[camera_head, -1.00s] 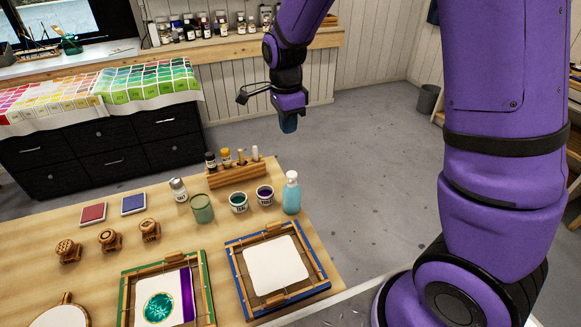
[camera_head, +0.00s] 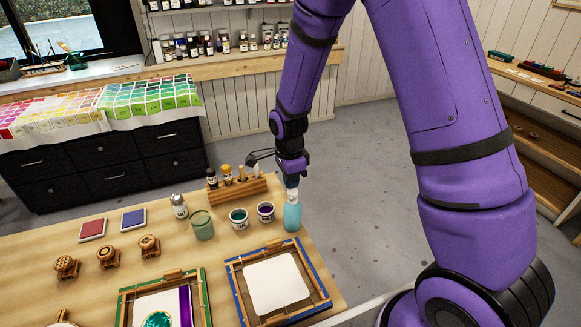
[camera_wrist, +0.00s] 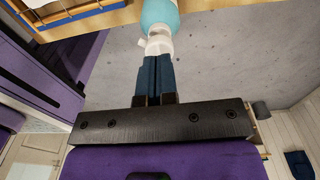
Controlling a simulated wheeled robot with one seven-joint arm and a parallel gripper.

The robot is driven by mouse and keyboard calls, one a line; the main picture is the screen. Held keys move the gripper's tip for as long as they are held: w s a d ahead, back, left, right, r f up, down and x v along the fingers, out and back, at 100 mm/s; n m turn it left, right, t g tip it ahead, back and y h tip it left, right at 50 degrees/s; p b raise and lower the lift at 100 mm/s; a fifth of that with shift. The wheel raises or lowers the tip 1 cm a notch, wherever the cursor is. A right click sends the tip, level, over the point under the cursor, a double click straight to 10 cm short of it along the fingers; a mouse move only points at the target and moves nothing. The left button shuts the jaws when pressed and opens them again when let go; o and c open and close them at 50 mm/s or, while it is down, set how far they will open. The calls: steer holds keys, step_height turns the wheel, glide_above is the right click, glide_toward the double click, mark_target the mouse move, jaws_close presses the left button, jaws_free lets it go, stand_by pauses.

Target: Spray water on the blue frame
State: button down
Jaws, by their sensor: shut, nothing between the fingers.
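The spray bottle (camera_head: 292,215) has a light blue body and a white top, and stands upright at the table's right edge. My gripper (camera_head: 291,181) is right above its white top. In the wrist view the dark blue fingers (camera_wrist: 157,62) are together, with their tips at the white nozzle (camera_wrist: 158,42); I cannot tell whether they touch it. The fingers hold nothing. The blue frame (camera_head: 318,281) lies flat at the front right of the table with a white cloth (camera_head: 277,282) stretched in it. Part of the frame also shows in the wrist view (camera_wrist: 45,26).
A teal pot (camera_head: 239,219) and a purple pot (camera_head: 265,212) stand just left of the bottle. A wooden rack (camera_head: 235,190) with small bottles is behind them. A green frame (camera_head: 204,297) lies left of the blue one. Open floor lies right of the table.

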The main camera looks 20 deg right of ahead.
steer(key=shift+f, duration=0.75)
